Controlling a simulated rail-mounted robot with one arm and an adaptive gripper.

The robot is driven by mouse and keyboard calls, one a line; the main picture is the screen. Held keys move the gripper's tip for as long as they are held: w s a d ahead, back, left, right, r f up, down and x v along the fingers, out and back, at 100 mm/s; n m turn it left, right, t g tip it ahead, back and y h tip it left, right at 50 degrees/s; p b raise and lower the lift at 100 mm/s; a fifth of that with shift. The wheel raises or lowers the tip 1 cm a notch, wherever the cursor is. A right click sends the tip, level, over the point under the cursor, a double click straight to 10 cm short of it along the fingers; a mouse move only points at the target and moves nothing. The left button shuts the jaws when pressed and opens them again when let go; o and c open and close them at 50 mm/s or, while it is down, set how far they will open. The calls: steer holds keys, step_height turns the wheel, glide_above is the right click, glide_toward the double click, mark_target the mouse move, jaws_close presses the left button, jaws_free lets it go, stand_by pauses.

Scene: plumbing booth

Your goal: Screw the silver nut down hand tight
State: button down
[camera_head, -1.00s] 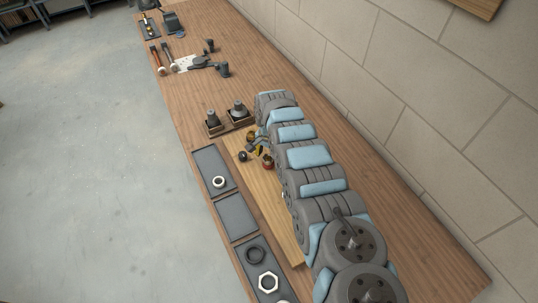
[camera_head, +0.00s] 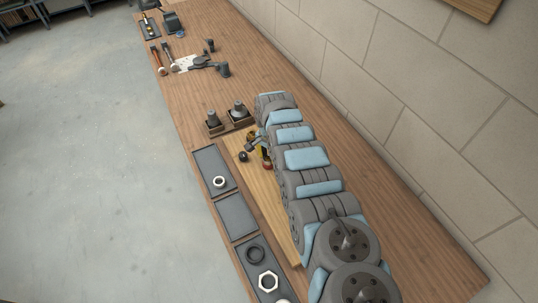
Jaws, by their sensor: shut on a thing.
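My arm reaches from the lower right to a wooden board (camera_head: 247,163) on the bench. My gripper (camera_head: 262,138) shows only in small part beside the arm's far end. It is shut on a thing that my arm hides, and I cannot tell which. Next to it are small brass-coloured and dark fittings, with a dark round knob (camera_head: 243,156) and a partly covered red-and-brass fitting (camera_head: 267,165). A large silver hex nut (camera_head: 259,282) lies in the near dark tray. A smaller silver ring or nut (camera_head: 218,182) lies in the far tray.
Dark trays (camera_head: 236,215) line the bench's left edge; the middle one is empty. A black ring (camera_head: 254,247) lies near the hex nut. Two dark fittings (camera_head: 238,108) stand in a wooden holder beyond the board. Tools (camera_head: 172,58) lie farther back. A block wall is at right.

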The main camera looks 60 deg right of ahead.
steer(key=shift+m+p, duration=0.6)
steer(key=shift+m, duration=0.3)
steer(key=shift+m, duration=0.5)
steer(key=shift+s+a+m+p, duration=0.15)
steer(key=shift+m+p, duration=0.15)
steer(key=shift+m, duration=0.4)
steer(key=m, duration=0.4)
steer(key=shift+f, duration=0.15)
steer(key=shift+s+m+b, duration=0.1)
steer(key=shift+m+b, duration=0.65)
steer(key=shift+m, duration=0.45)
steer(key=shift+s+a+f+m+b, duration=0.1)
steer(key=shift+a+m+b, duration=0.05)
steer(key=shift+m+b, duration=1)
steer(key=shift+a+m+b, duration=0.1)
steer(key=shift+m+b, duration=1.5)
steer(key=shift+m, duration=0.55)
